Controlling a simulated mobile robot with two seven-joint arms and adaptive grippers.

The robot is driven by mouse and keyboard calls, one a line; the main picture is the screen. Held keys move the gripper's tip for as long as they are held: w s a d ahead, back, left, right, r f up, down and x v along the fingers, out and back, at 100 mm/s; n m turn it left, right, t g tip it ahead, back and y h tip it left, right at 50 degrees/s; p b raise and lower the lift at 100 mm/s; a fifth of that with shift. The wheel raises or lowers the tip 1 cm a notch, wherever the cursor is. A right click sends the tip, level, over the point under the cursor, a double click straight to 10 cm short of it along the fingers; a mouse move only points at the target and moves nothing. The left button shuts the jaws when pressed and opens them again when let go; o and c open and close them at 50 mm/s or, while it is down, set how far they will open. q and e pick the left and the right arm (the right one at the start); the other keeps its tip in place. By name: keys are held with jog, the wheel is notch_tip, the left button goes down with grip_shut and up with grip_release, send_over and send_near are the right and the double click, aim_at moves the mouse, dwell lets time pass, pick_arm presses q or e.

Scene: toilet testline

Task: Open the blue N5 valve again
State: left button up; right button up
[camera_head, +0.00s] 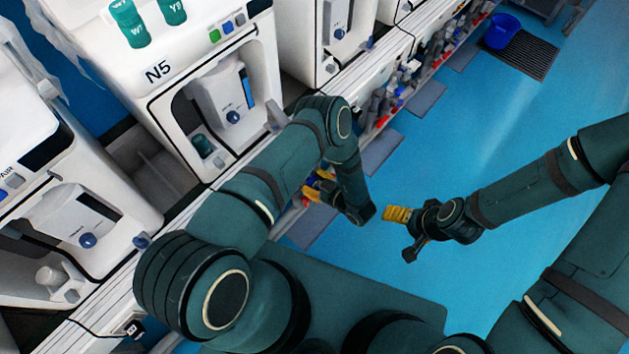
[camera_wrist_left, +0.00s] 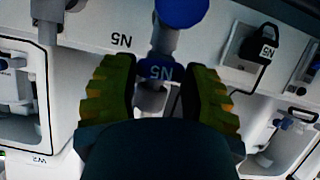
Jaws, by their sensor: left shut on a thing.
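The blue N5 valve (camera_wrist_left: 154,68) shows in the left wrist view, its blue handle marked N5, on a grey pipe fitting. My left gripper (camera_wrist_left: 160,88) has its yellow ribbed fingers on either side of the valve and is shut on it. In the head view, my left gripper (camera_head: 320,187) is low in front of the N5 machine (camera_head: 158,72), partly hidden by my arm, with a bit of blue between its yellow fingers. My right gripper (camera_head: 404,232) is open and empty over the blue floor, away from the valve.
A larger blue round part (camera_wrist_left: 181,10) sits just above the valve in the left wrist view. Valves and pipes line the machines' lower edge. A blue bucket (camera_head: 502,31) stands far off. The floor (camera_head: 470,130) is mostly clear.

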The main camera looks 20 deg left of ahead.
pick_arm(q)
jog(key=shift+s+a+n+t+h+p, duration=0.15)
jog(key=shift+n+t+p, duration=0.15)
jog(key=shift+n+t, duration=0.55)
jog(key=shift+a+n+t+h+p, duration=0.15)
jog(key=shift+n+t+p, duration=0.3)
jog(key=shift+n, duration=0.6)
jog(key=shift+d, duration=0.1)
jog(key=o, duration=1.2)
jog(key=shift+f, duration=0.1)
jog(key=shift+d, duration=0.1)
jog(key=v, duration=0.7)
jog(key=shift+s, duration=0.25)
jog(key=shift+d, duration=0.1)
